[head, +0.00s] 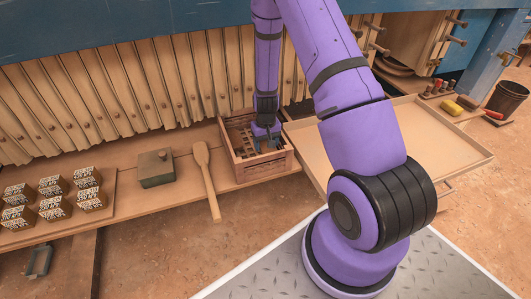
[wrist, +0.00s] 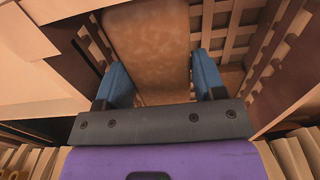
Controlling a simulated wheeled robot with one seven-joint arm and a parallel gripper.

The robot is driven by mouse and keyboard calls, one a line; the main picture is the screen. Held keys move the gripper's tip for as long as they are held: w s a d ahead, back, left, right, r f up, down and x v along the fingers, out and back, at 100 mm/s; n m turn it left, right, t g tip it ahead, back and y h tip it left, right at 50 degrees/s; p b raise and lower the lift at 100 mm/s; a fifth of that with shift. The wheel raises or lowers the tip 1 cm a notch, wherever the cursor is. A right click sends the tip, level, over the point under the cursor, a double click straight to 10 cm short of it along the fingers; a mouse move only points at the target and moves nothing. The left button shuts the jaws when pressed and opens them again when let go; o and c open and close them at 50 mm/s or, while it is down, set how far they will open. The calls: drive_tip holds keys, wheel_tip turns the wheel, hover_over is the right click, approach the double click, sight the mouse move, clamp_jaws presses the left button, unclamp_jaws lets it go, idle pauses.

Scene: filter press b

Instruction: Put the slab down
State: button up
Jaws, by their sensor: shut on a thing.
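My gripper (head: 268,143) reaches down into a small wooden crate (head: 265,169) on the bench in the head view. In the wrist view its blue fingers (wrist: 160,75) are shut on the slab (wrist: 150,45), a brownish-tan, smooth block with rounded edges, one finger on each side. The crate's slatted floor (wrist: 224,50) shows beside and behind the slab. The slab does not show clearly in the head view, where the gripper and the crate wall hide it. I cannot tell whether it touches the crate floor.
A wide shallow tray (head: 440,130) stands right of the crate, partly behind my arm. Pleated press plates (head: 110,95) line the back.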

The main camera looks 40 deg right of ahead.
drive_tip(key=shift+f, duration=2.55)
drive_tip(key=shift+f, duration=0.15)
drive_tip(key=o, duration=1.1)
